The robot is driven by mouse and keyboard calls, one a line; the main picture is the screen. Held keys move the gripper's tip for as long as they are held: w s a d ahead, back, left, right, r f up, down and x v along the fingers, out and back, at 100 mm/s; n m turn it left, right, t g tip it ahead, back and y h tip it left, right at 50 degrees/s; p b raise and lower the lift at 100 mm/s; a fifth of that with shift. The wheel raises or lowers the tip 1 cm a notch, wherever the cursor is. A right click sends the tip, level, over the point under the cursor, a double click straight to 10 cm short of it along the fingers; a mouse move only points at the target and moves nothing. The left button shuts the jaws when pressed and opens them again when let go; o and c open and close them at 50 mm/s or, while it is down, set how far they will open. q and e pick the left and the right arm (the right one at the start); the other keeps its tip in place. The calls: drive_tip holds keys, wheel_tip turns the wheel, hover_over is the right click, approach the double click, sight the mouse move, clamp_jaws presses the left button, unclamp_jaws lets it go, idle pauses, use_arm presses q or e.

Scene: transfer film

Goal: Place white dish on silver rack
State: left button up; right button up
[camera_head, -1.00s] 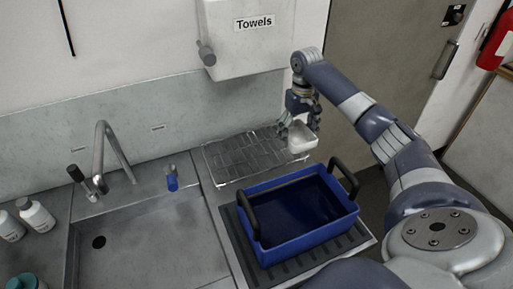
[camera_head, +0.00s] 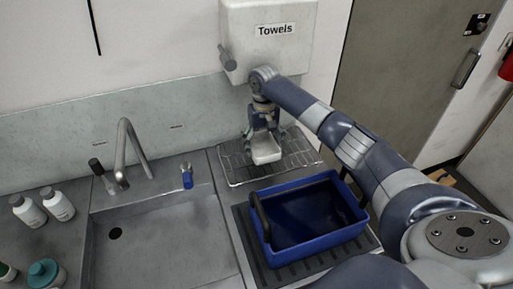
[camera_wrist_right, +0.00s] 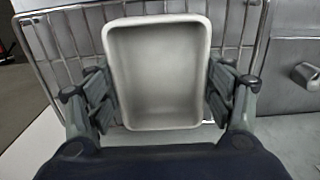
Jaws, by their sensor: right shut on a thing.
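The white dish (camera_head: 266,151) is a small rectangular tray. My right gripper (camera_head: 262,132) is shut on it. In the right wrist view the dish (camera_wrist_right: 158,72) sits between the two fingers of my right gripper (camera_wrist_right: 158,95), its open side toward the camera. The silver rack (camera_head: 235,172) is a wire grid on the counter at the back. The dish is over the rack in the head view; I cannot tell whether it touches. The rack's wires (camera_wrist_right: 60,50) also show behind the dish in the right wrist view. My left gripper is not in view.
A blue bin (camera_head: 340,232) with black handles stands on a dark ribbed mat (camera_head: 247,235) in front of the rack. A sink (camera_head: 165,240) with a faucet (camera_head: 125,150) is on the left. Bottles (camera_head: 58,205) stand at far left. A towel dispenser (camera_head: 270,50) hangs above the rack.

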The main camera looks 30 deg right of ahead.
sight(256, 150)
drive_tip(key=shift+w+a, duration=0.35)
drive_tip(key=shift+a, duration=0.3)
drive_tip(key=f+p, duration=0.2)
drive_tip(key=shift+w+a+f, duration=0.1)
drive_tip(key=shift+a+f, duration=0.25)
drive_tip(key=shift+a, duration=0.05)
drive_tip(key=shift+f, duration=0.3)
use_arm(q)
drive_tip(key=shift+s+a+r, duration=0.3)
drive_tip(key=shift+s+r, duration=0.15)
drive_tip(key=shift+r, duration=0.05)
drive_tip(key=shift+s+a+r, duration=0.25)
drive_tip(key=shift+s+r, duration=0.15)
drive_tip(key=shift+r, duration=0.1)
use_arm(e)
drive_tip(key=shift+d+f, duration=0.1)
drive_tip(key=shift+f, duration=0.15)
drive_tip(key=o, duration=1.1)
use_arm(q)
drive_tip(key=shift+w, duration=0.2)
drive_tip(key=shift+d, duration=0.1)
